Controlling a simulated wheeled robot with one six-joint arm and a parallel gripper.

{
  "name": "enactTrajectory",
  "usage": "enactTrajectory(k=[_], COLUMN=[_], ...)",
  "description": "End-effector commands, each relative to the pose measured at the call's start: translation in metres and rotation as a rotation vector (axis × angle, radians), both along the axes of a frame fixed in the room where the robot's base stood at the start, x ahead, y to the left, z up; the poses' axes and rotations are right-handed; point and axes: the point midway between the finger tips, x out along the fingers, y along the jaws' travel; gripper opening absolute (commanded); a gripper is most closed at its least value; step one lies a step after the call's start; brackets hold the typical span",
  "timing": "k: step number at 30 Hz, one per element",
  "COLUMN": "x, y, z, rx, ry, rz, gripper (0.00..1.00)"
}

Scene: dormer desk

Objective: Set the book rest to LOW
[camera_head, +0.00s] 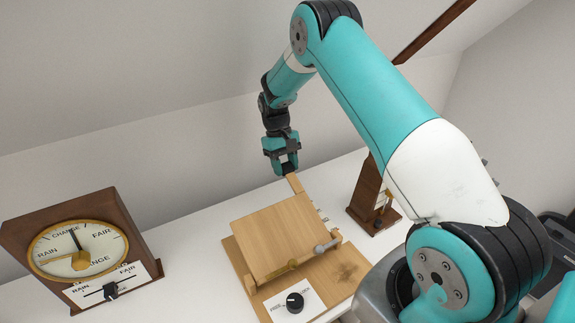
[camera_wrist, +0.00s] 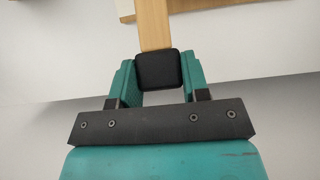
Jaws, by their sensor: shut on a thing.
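The book rest (camera_head: 275,240) is a light wooden panel tilted on a wooden base (camera_head: 335,280) on the white desk. A narrow wooden bar (camera_head: 295,184) sticks up from its far edge. My gripper (camera_head: 288,168) is above that far edge. In the wrist view, my gripper (camera_wrist: 160,82) is shut on a black block (camera_wrist: 160,70) at the end of the wooden bar (camera_wrist: 153,25). Small pale tags (camera_head: 322,215) sit along the rest's right side, too small to read. A black knob (camera_head: 295,302) on a white plate stands at its near edge.
A wooden weather dial (camera_head: 78,245) with a black slider (camera_head: 111,291) stands at the left. A dark wooden stand (camera_head: 372,205) is close on the right. The desk (camera_head: 190,250) is bare between dial and rest. A sloping wall rises behind.

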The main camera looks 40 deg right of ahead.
Motion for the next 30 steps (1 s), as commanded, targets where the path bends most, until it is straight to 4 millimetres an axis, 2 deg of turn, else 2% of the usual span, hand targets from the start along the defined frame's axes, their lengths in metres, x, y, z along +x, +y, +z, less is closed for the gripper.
enactTrajectory(k=[11, 12, 15, 25, 30], x=[0.003, 0.002, 0.002, 0.001, -0.005], y=[-0.001, -0.001, -0.001, -0.001, 0.0], z=[-0.005, -0.005, -0.005, -0.001, 0.018], rx=[-0.004, -0.004, -0.003, -0.002, -0.002], ry=[-0.01, -0.009, -0.007, -0.005, -0.004], rz=[-0.002, -0.002, -0.002, -0.002, -0.002], gripper=[0.0, 0.45, 0.68, 0.68, 0.68])
